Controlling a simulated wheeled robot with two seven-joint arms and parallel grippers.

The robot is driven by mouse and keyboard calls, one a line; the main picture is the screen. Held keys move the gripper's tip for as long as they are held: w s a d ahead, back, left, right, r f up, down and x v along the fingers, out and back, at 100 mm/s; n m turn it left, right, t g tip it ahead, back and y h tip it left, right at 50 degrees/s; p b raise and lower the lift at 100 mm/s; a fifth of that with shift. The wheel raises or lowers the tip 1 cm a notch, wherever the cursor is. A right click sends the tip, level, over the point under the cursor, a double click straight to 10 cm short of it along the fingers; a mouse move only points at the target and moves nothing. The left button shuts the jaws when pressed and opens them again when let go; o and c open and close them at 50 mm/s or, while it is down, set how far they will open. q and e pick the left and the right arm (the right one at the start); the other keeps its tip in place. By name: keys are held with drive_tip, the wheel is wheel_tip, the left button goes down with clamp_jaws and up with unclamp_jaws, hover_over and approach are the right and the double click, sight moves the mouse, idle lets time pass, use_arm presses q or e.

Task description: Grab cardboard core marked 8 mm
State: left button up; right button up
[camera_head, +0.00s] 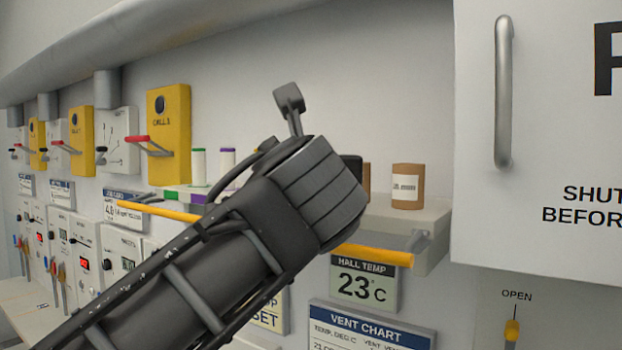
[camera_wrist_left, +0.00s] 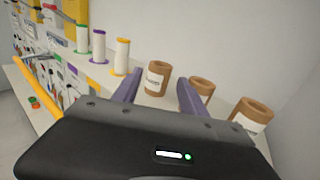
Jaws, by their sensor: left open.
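Three brown cardboard cores stand upright on a light shelf. In the left wrist view, one core (camera_wrist_left: 157,79) with a white label stands between my finger lines. A second core (camera_wrist_left: 202,87) is partly behind the right finger, and a third core (camera_wrist_left: 249,117) stands further right. The labels are too small to read, so I cannot tell which says 8 mm. In the head view one core (camera_head: 407,187) shows at the shelf's right end; another is mostly hidden by my arm. My left gripper (camera_wrist_left: 158,78) is open and empty, its fingers pointing toward the cores.
White spools with green (camera_wrist_left: 82,38), purple (camera_wrist_left: 99,46) and yellow (camera_wrist_left: 122,57) ends stand left of the cores. A yellow rail (camera_head: 372,254) runs along the shelf front. A large white cabinet door with a metal handle (camera_head: 503,92) is at the right.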

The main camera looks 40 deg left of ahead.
use_arm(q)
drive_tip(key=p+x, duration=0.2)
drive_tip(key=x, duration=0.5)
drive_tip(key=shift+w, duration=0.15)
idle(0.4)
clamp_jaws()
idle(0.4)
